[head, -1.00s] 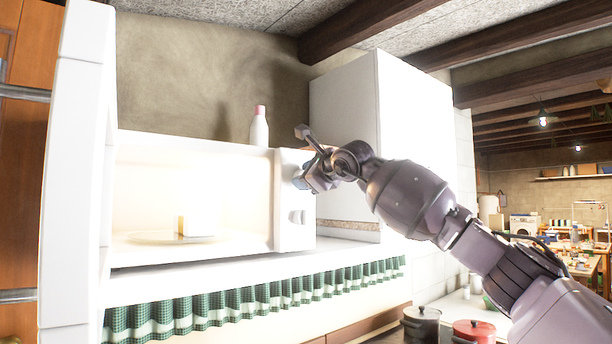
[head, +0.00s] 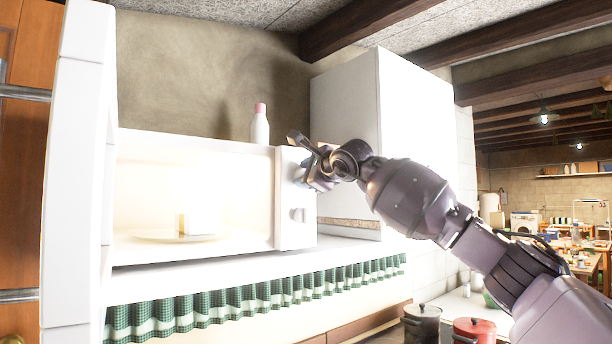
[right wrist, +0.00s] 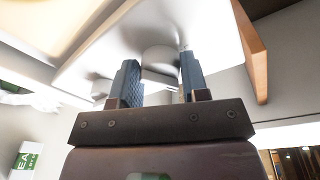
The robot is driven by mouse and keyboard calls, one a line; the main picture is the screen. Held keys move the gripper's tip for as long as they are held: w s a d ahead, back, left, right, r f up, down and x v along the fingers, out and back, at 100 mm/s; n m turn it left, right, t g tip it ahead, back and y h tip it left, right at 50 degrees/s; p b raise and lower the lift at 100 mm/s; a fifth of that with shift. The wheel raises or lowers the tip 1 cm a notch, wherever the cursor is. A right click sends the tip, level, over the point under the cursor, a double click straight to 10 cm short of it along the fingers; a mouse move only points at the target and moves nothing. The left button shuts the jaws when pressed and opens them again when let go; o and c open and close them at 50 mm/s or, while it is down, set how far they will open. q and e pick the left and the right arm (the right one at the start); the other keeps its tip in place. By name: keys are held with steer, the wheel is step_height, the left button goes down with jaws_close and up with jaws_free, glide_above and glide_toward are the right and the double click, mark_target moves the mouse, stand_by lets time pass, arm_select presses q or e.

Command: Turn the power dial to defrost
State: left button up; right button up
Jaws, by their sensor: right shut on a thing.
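A white microwave (head: 290,238) stands on a shelf, with a control panel at its right side. Two dials sit one above the other on that panel. The lower dial (head: 297,215) is in plain sight. The upper dial is mostly hidden behind my right gripper (head: 305,182) in the head view. In the right wrist view my right gripper (right wrist: 158,75) has its two fingers on either side of the pale round upper dial (right wrist: 160,60) and is shut on it. The lower dial shows there to the left (right wrist: 100,88). Dial markings are not readable. My left gripper is not in view.
The glowing microwave cavity holds a plate (head: 150,236) with a pale block on it. A white bottle with a pink cap (head: 260,122) stands on top. A tall white cabinet (head: 345,140) is close by on the right. A dark pot (head: 422,322) and red pot (head: 474,330) sit below.

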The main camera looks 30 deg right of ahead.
steer(key=o, duration=0.8)
steer(key=shift+o, duration=0.5)
steer(key=s+r+b, duration=0.1)
steer(key=s+b, duration=0.2)
steer(key=s, duration=0.7)
steer(key=shift+s+d, duration=0.15)
steer(key=shift+s, duration=0.2)
